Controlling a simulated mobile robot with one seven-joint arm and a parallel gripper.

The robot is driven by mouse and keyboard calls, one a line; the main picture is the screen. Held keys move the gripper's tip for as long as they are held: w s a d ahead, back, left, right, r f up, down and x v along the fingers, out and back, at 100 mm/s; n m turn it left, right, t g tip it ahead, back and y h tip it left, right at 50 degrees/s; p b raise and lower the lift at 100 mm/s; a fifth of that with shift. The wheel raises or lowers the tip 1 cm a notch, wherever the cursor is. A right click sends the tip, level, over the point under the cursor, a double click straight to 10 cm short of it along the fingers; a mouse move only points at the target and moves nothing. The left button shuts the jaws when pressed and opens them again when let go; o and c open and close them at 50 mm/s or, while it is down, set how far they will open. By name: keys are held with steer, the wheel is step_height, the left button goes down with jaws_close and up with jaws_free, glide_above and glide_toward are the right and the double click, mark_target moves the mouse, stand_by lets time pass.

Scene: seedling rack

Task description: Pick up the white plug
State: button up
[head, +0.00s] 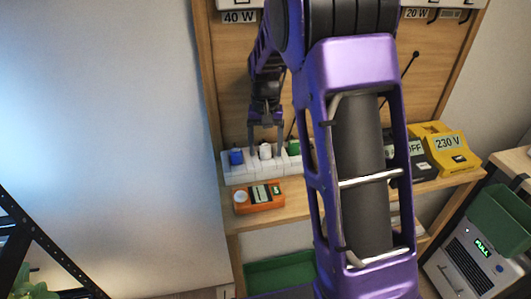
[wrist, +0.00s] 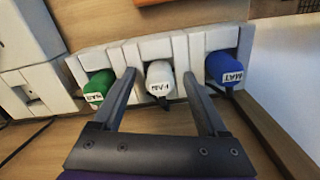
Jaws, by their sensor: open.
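The white plug (head: 265,151) stands in a white power strip (head: 234,174) on the wooden shelf, between a blue plug (head: 236,157) and a green plug (head: 293,147). In the wrist view the white plug (wrist: 159,78) has a dark-lettered label and sits in the middle. The green plug (wrist: 98,88) is on its left and the blue plug (wrist: 223,68) on its right. My gripper (wrist: 160,82) is open, with one finger on each side of the white plug and gaps showing. In the head view my gripper (head: 266,148) reaches down over the white plug.
An orange device (head: 259,197) lies on the shelf in front of the strip. A yellow box labelled 230 V (head: 446,146) and a dark box (head: 408,160) stand to the right. A green bin (head: 280,274) is below. The wooden back panel (head: 229,75) rises behind.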

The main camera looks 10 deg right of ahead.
steer(key=shift+c, duration=0.2)
jaws_close()
steer(key=shift+r, duration=0.15)
